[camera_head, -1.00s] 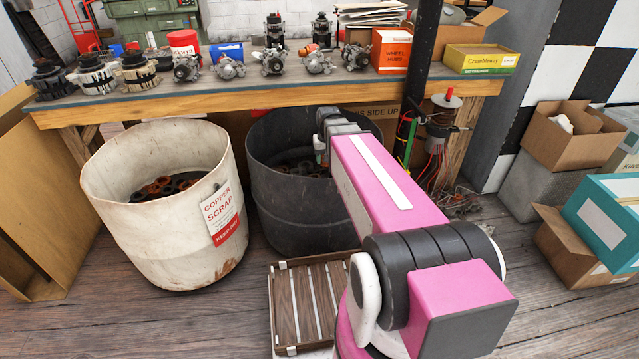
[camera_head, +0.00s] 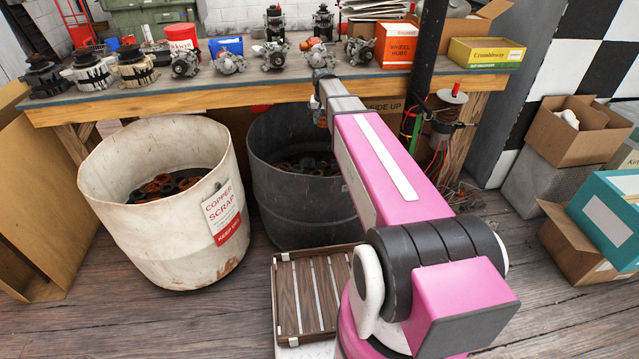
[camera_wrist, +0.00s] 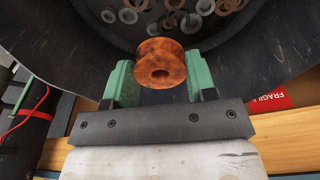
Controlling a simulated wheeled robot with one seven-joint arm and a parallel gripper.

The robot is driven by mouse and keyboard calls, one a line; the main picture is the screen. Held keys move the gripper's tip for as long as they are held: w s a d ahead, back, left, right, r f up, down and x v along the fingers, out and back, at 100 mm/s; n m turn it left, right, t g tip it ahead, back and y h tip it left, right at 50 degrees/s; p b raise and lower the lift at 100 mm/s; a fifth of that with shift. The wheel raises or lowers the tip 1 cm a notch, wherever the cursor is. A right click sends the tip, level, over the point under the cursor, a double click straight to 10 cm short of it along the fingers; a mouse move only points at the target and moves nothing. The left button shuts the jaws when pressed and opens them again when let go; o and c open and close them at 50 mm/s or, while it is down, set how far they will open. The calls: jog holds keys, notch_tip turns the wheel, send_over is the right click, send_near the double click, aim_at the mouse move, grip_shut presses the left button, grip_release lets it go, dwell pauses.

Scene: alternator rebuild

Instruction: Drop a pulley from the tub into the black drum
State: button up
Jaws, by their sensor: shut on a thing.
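My gripper (camera_wrist: 160,72) has green fingers and is shut on a rusty orange-brown pulley (camera_wrist: 165,55) with a central hole. In the wrist view, the pulley shows against the inside of the black drum (camera_wrist: 255,55), with loose rings (camera_wrist: 172,18) beyond. In the head view, the black drum (camera_head: 290,205) stands on the floor and has dark parts inside.
A wooden bench (camera_head: 240,90) runs behind and partly over the drum, carrying alternators and boxes. A dark post (camera_head: 425,80) with cables rises right of the drum. A slatted wooden crate (camera_head: 312,292) lies in front. Cardboard boxes (camera_head: 580,130) stand at right.

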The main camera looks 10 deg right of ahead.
jog(key=shift+f, duration=1.95)
jog(key=o, duration=1.1)
jog(key=shift+r, duration=0.1)
jog(key=r, duration=0.3)
jog(key=s+r, duration=0.1)
jog(key=r, duration=0.6)
jog(key=shift+s+a+r, duration=0.15)
jog(key=shift+r, duration=0.15)
jog(key=shift+s, duration=0.1)
